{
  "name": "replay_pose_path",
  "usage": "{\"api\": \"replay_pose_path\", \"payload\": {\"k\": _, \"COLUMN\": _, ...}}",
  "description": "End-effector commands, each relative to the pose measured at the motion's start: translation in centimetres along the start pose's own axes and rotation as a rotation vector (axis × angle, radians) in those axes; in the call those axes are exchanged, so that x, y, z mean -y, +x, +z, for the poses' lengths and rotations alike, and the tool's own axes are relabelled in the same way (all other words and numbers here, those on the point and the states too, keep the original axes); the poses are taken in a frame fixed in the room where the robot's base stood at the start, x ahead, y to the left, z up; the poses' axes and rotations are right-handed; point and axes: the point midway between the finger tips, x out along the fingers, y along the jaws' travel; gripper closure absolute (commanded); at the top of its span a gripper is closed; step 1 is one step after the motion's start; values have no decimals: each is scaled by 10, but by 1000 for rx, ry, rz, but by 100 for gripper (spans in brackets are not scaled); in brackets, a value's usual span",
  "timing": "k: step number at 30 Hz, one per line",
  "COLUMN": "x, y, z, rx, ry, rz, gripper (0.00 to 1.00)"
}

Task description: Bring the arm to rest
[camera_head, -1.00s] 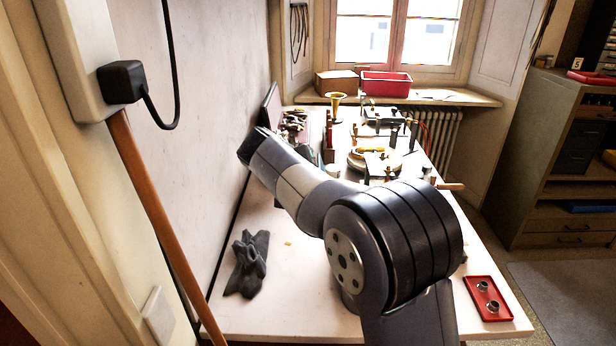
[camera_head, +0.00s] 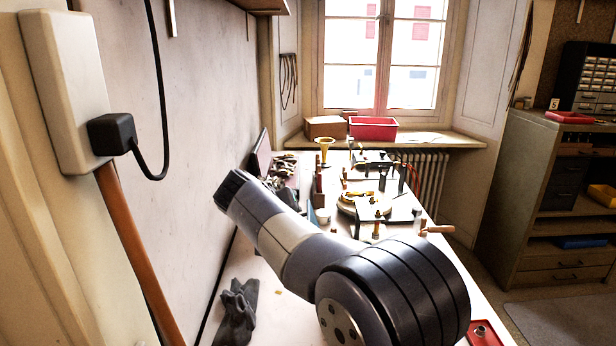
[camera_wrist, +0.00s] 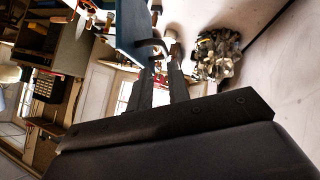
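My arm reaches over the bench in the head view, from the large dark joint at the lower middle up and left to a dark end close to the wall. My gripper is hidden in the head view. In the wrist view my gripper (camera_wrist: 162,78) shows as two dark fingers close together, with a narrow gap between their bases. Nothing clearly sits between them, and the tips are hard to make out against the clutter. The workbench (camera_head: 275,318) lies under the arm, and the arm appears raised above it.
A dark glove-like cloth (camera_head: 237,310) lies at the bench's left edge. A brass horn bell (camera_head: 324,148), fixtures and a red tray (camera_head: 484,334) are on the bench. A red bin (camera_head: 373,128) is on the window sill. A black plug (camera_head: 112,134) juts from the left wall.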

Motion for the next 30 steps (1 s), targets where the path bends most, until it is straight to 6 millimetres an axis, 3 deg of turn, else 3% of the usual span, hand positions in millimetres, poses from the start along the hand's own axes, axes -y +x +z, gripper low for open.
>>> {"api": "replay_pose_path", "payload": {"k": 9, "x": -1, "y": 58, "z": 0, "rx": 2, "ry": 1, "rz": 1, "gripper": 82}}
{"api": "replay_pose_path", "payload": {"k": 15, "x": -1, "y": 81, "z": 0, "rx": 1, "ry": 1, "rz": 1, "gripper": 82}}
{"api": "replay_pose_path", "payload": {"k": 30, "x": -1, "y": 87, "z": -1, "rx": -2, "ry": 2, "rz": -2, "gripper": 82}}
